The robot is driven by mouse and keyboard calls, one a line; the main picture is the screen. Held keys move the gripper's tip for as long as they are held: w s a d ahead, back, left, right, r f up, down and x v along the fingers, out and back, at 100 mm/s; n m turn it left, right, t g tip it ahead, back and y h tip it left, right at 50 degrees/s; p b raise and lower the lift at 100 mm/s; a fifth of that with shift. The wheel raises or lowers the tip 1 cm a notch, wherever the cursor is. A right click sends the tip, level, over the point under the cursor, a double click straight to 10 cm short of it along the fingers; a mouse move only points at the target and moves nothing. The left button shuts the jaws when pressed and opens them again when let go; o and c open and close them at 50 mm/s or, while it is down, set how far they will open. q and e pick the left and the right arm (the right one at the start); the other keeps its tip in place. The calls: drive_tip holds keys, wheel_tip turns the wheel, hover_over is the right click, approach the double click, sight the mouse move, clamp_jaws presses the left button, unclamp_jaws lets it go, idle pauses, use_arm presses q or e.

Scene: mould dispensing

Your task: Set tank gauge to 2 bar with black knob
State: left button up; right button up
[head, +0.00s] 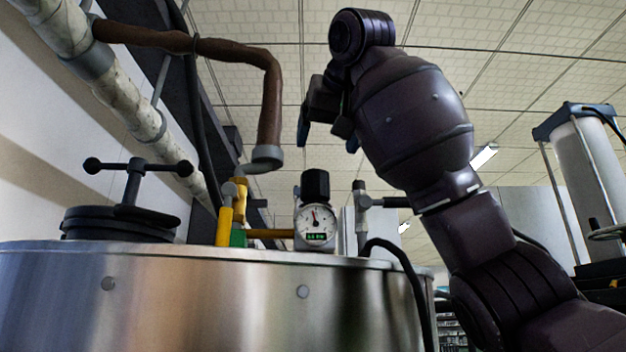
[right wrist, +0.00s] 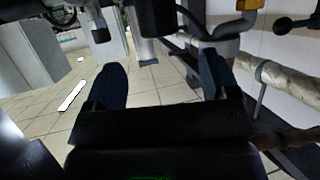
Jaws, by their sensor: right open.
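The tank gauge (head: 315,222) stands on the steel tank's top in the head view, with a white round dial. Its needle points nearly straight up; a small green digital display below is too small to read surely. The black knob (head: 315,186) sits upright on top of the gauge. My right gripper (head: 328,132) is above the knob, open and empty, its blue fingers pointing down and apart from it. In the right wrist view, which is upside down, the knob (right wrist: 155,16) appears at the top edge, beyond the open fingers of the gripper (right wrist: 163,82). My left gripper is not in view.
The steel tank (head: 200,295) fills the front. A yellow-handled valve (head: 225,226) stands close left of the gauge, a grey fitting (head: 361,212) with a black hose close right. A brown pipe (head: 271,100) hangs left of my gripper. A black lid clamp (head: 130,190) is farther left.

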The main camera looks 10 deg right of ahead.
sight(315, 179)
drive_tip(key=p+x, duration=0.2)
drive_tip(key=x, duration=0.6)
drive_tip(key=shift+x, duration=0.85)
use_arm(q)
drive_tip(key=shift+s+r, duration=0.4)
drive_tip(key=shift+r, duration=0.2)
use_arm(e)
drive_tip(key=c, duration=0.9)
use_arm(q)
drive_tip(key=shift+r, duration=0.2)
